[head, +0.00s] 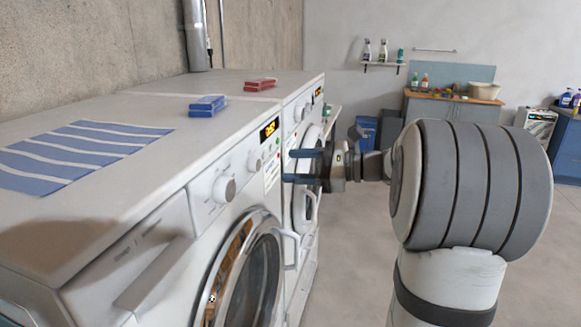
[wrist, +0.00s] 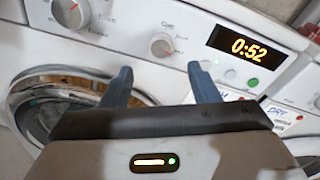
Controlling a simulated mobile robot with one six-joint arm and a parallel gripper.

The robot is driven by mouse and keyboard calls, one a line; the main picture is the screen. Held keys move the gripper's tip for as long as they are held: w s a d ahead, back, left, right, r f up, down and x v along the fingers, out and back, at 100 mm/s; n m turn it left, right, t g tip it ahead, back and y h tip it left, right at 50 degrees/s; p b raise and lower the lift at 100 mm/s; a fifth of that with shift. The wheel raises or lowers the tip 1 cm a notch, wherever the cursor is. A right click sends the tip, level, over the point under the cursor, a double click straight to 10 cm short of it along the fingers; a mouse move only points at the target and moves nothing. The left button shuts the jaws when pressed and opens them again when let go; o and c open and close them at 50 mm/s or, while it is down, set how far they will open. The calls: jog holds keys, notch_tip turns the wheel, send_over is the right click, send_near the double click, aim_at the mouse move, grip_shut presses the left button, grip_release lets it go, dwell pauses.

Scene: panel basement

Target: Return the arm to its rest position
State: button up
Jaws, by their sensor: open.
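My gripper (head: 303,165) is in front of the two washing machines' control panels in the head view, its blue fingers pointing left toward the nearer machine (head: 225,180). The fingers are apart and empty. In the wrist view my gripper (wrist: 160,84) shows two spread blue fingers in front of a white panel (wrist: 135,35), with nothing between them. A lit display (wrist: 243,46) reads 0:52. A dial (wrist: 162,46) sits above and between the fingertips. I cannot tell whether the fingers touch the panel.
A round door (head: 245,280) is below the panel. A workbench (head: 453,106) stands at the back. Floor (head: 350,235) is clear between the machines and my arm.

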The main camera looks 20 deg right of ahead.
jog(key=s+a+f+n+g+h, duration=0.6)
jog(key=s+a+f+n, duration=0.35)
jog(key=s, duration=0.35)
jog(key=s+d+f+n+h, duration=0.3)
jog(key=s+f+n+h, duration=0.4)
jog(key=s+n, duration=0.3)
jog(key=shift+s+d+f+h, duration=0.15)
jog(key=shift+s+f+h, duration=0.1)
jog(key=shift+s+h, duration=0.4)
jog(key=shift+n, duration=0.25)
jog(key=shift+c, duration=0.3)
